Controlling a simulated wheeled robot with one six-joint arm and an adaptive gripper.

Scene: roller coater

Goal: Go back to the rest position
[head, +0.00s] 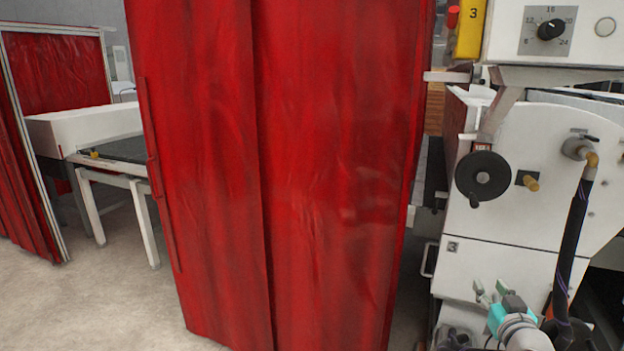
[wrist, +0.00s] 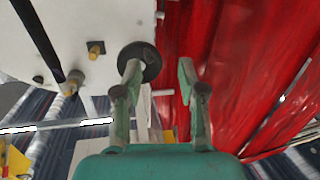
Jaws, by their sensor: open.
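My gripper (head: 491,289) is low at the right of the head view, in front of the white machine (head: 520,215). In the wrist view my gripper (wrist: 158,70) has its two green fingers spread apart, with nothing held between them. The black handwheel (head: 483,176) is on the machine's face, above my gripper in the head view. In the wrist view the handwheel (wrist: 151,62) shows partly behind the left finger, and I cannot tell the gap between them.
A tall red curtain (head: 330,180) fills the middle, left of the machine. A dark hose (head: 570,235) hangs from a fitting at the right. A dial (head: 551,29) is at the top right. A white-legged table (head: 110,150) stands at the left. The floor (head: 110,300) is clear at the lower left.

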